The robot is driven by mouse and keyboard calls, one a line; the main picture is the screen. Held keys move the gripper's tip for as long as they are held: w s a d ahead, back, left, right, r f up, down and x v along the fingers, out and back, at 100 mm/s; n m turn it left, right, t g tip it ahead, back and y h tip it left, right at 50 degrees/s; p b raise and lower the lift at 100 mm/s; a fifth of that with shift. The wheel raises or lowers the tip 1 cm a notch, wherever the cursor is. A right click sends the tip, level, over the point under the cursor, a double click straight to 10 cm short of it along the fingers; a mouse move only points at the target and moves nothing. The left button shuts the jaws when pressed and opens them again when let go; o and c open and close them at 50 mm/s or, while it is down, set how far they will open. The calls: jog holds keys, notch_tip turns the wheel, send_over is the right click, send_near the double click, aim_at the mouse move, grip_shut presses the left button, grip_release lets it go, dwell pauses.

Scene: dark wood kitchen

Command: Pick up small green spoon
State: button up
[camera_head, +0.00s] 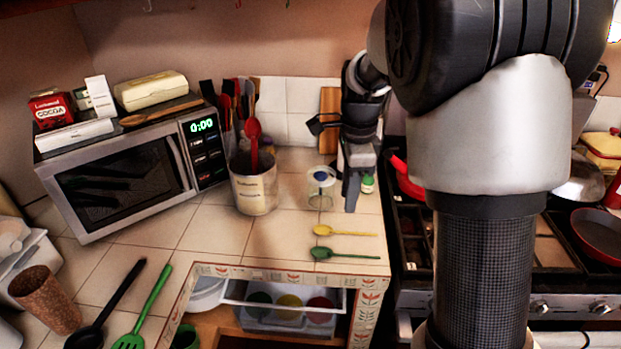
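The small green spoon (345,254) lies flat on the tiled counter near its front edge, bowl to the left and handle to the right. A small yellow spoon (345,231) lies just behind it, roughly parallel and apart from it. My gripper (352,205) hangs pointing down above the counter, behind both spoons and not touching the green one. I see it from an angle that does not show whether its fingers are apart.
A clear jar with a blue lid (321,187) stands left of my gripper. A utensil crock (255,188) and a microwave (125,172) stand further left. The stove (408,245) is to the right. An open drawer (290,315) with cups lies below the counter edge.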

jog(key=m, duration=0.2)
send_over(340, 255)
notch_tip(340, 255, down, 4)
jog(key=shift+g, duration=0.3)
jog(key=f, duration=1.1)
jog(key=shift+s, duration=0.35)
jog(key=shift+w+f, duration=0.2)
jog(key=shift+f, duration=1.3)
jog(key=shift+w+f, duration=0.2)
jog(key=shift+f, duration=1.3)
jog(key=shift+c, duration=0.5)
grip_shut()
